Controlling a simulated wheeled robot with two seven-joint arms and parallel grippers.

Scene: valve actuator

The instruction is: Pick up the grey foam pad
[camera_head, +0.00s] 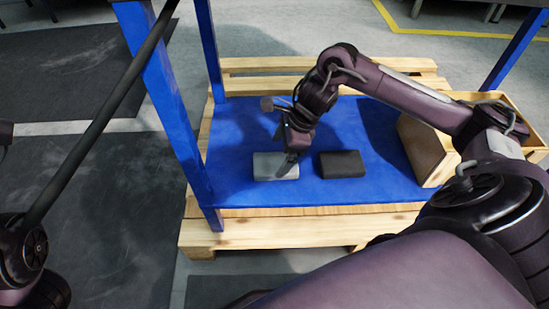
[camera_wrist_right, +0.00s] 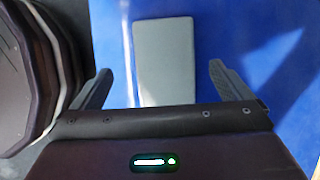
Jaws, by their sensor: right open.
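The grey foam pad (camera_head: 268,164) lies flat on the blue board on the pallet, left of a black pad. My right gripper (camera_head: 289,160) is over the grey pad's right part and hides some of it. In the right wrist view the grey pad (camera_wrist_right: 165,62) lies between the two spread fingers of my right gripper (camera_wrist_right: 158,85), with blue showing on both sides of it. The fingers are open and hold nothing. I cannot tell the exact height of the fingertips above the pad. My left gripper is not in view.
A black pad (camera_head: 341,164) lies just right of the grey pad. A wooden box (camera_head: 424,150) stands at the board's right side. Blue posts (camera_head: 165,90) rise at the corners. The blue board (camera_head: 235,125) is bare behind the grey pad.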

